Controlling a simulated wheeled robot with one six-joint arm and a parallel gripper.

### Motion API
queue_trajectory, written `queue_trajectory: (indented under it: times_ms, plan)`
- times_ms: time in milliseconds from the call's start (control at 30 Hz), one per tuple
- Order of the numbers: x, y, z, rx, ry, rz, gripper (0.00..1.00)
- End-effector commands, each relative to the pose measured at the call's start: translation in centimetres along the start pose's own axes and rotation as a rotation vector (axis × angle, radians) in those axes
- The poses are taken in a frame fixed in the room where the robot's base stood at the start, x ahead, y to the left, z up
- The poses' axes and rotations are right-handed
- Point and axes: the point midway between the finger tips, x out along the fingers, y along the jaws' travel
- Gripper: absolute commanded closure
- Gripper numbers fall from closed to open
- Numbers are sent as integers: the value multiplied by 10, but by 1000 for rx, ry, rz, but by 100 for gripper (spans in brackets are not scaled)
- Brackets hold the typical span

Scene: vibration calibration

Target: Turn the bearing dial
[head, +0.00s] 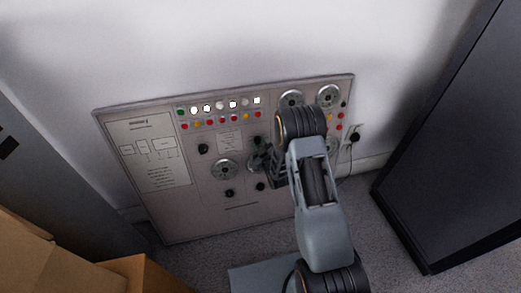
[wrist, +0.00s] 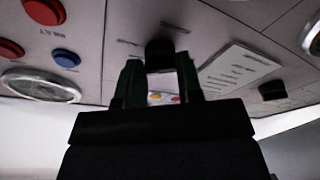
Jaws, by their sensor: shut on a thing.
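The grey control panel (head: 245,202) leans against the wall in the head view. My gripper (head: 258,153) is at the middle of the panel, right of a round silver dial (head: 224,169). In the wrist view, the two fingers of my gripper (wrist: 160,75) stand on either side of a black dial knob (wrist: 160,52) on the panel face and are shut on it. The knob's label is too blurred to read, so I cannot confirm it is the bearing dial. My arm hides part of the panel's right side.
Rows of white lamps and coloured buttons (head: 220,123) run above the gripper. Other black knobs (head: 203,149) sit nearby. A dark cabinet (head: 445,140) stands at the right and cardboard boxes (head: 50,255) at the lower left. Grey floor (head: 215,258) shows below the panel.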

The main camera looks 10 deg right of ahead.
Motion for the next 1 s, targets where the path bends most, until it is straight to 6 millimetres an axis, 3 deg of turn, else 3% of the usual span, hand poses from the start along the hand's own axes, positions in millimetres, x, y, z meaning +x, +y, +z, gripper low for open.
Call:
queue_trajectory:
  times_ms: [400, 967, 1000]
  plan:
    - [0, 1, 0, -172, 2, -35, 90]
    - [0, 2, -1, -196, 2, -40, 90]
    - [0, 2, -1, -196, 2, -40, 63]
